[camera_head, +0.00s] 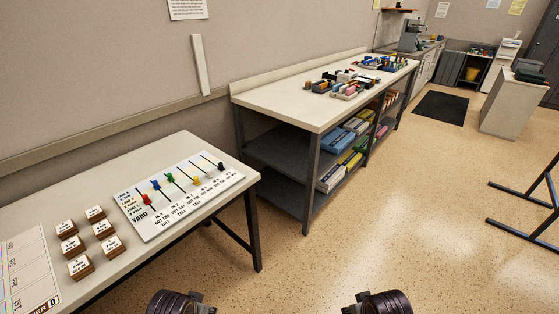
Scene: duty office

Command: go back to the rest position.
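My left gripper (180,303) shows only as a dark rounded part at the bottom edge, left of the middle. My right gripper (378,303) shows the same way at the bottom edge, right of the middle. The fingers of both are cut off or hidden, so I cannot tell whether they are open or shut. Both appear in front of the tables, over the floor, with nothing visibly held.
A low table (190,147) at left bears a white yard board (185,207) with coloured pegs, several wooden blocks (110,245) and a chart (25,265). A workbench (270,98) with shelves stands behind. Speckled floor (400,190) is open at right, before a dark metal frame (520,190).

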